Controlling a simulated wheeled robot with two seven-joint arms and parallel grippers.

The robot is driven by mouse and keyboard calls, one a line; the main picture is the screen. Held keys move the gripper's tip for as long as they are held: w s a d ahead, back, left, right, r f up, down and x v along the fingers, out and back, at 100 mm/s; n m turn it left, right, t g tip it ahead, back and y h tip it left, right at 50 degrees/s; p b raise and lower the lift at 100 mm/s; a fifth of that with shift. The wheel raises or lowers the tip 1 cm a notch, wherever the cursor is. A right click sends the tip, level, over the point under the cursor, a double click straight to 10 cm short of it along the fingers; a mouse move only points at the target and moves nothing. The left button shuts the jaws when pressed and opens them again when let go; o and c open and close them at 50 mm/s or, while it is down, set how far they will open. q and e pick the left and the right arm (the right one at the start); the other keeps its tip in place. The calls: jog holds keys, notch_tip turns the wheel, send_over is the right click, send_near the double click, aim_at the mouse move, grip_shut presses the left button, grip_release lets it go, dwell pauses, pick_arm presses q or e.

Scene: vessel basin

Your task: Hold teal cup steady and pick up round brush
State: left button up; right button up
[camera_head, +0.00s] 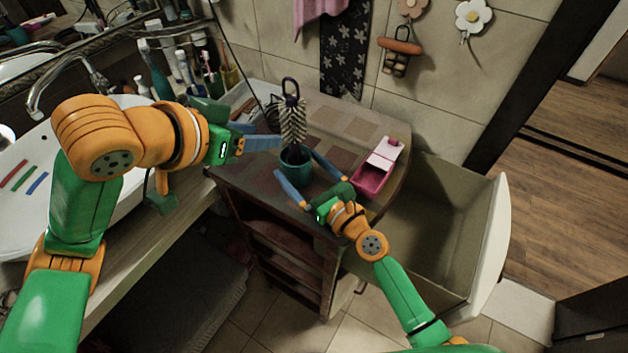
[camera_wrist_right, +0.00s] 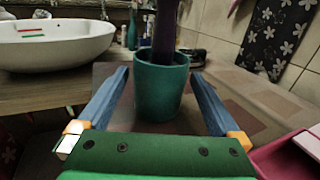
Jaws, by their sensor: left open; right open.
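The teal cup (camera_head: 296,170) stands upright on the cabinet top. The round brush (camera_head: 293,122) stands in it, pale bristles up and a dark loop at its top. My right gripper (camera_head: 296,163) is open, with one blue finger on each side of the cup. In the right wrist view, the cup (camera_wrist_right: 161,90) sits between the spread fingers (camera_wrist_right: 158,76), with visible gaps. A dark part of the brush (camera_wrist_right: 164,35) rises from it there. My left gripper (camera_head: 270,136) is open and empty, its fingers just left of the brush. The brush's lower end is hidden inside the cup.
A pink box (camera_head: 372,178) stands right of the cup on the cabinet top (camera_head: 340,125). The sink (camera_head: 125,185) and faucet are at the left. Bottles and brushes stand behind my left arm.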

jog(key=shift+w+a, duration=0.1)
jog(key=shift+w, duration=0.15)
jog(key=shift+s, duration=0.1)
jog(key=c, duration=1.3)
